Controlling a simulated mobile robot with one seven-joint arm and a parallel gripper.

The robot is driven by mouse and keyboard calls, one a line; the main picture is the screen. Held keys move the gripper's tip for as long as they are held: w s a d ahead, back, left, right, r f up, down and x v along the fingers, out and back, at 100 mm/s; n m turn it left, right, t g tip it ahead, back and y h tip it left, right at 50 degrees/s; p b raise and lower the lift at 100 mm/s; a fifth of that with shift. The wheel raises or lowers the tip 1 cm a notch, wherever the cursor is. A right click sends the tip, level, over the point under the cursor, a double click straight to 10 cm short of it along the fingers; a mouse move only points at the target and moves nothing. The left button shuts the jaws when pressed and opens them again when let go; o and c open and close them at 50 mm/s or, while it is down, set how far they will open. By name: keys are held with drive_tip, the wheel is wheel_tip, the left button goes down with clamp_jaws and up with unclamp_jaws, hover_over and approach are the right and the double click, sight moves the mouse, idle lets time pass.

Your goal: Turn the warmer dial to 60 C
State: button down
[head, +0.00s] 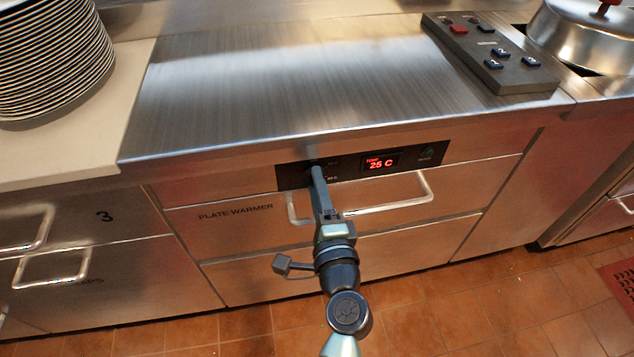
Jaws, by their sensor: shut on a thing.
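The plate warmer's black control panel (435,151) is set in the steel front below the counter edge. Its red display (381,163) reads 25 C. My gripper (314,168) reaches up to the left part of this panel and is shut on the warmer dial. The dial is hidden behind my gripper, so its pointer cannot be read. Small white markings (332,178) show just right of my fingers. A small greenish round part (428,153) is at the panel's right end.
A drawer handle (410,200) juts out below the panel, behind my gripper. The steel counter (290,80) above is clear. A button box (490,60) and a domed lid (585,35) are at the right. Stacked plates (50,55) stand at the left.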

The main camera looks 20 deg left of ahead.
drive_tip(key=shift+m+p, duration=0.7)
drive_tip(key=shift+m, duration=1.5)
drive_tip(key=shift+c, duration=2.2)
unclamp_jaws()
drive_tip(key=v, duration=1.3)
